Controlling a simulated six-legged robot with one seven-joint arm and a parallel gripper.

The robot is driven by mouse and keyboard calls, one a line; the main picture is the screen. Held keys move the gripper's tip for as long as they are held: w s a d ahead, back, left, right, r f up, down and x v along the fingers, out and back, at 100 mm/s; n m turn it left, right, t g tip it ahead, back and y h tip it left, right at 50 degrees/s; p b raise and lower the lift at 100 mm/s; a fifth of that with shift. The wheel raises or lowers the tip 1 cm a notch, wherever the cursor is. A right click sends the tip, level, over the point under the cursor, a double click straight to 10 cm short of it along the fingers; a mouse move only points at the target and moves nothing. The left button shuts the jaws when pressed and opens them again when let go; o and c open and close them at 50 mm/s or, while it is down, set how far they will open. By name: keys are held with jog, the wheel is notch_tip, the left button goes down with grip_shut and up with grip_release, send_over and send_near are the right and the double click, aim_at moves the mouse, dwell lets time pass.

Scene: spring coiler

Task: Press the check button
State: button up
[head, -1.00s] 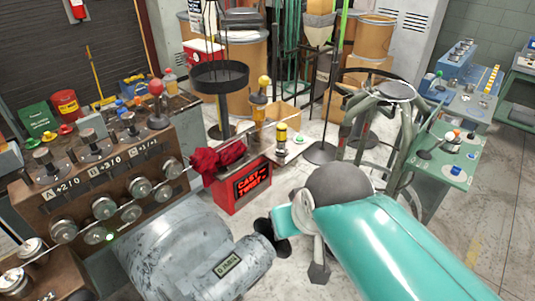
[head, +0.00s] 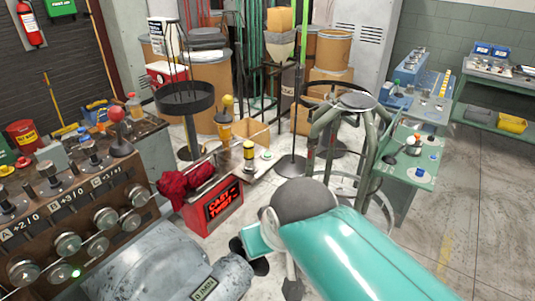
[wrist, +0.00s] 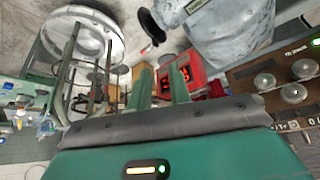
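Several button-like controls are in the head view, and I cannot read which one is the check button. A small green button (head: 266,155) sits on the bench end behind the red "CAST TWIST" sign (head: 222,205). A round blue button (head: 421,173) sits on a pale base on the green bench (head: 398,175) at the right. In the wrist view my gripper (wrist: 159,80) has two green fingers with a gap between them, empty. Its fingers point toward the red sign, which shows upside down behind them. It touches no button. My teal arm hides part of the floor in the head view.
A brown control panel (head: 75,225) with knobs and rollers stands at left, beside a grey drum (head: 160,270). A round metal stand (head: 350,125) rises between the two benches. Clear floor (head: 480,220) lies at right.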

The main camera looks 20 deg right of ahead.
grip_shut()
dwell(1.4)
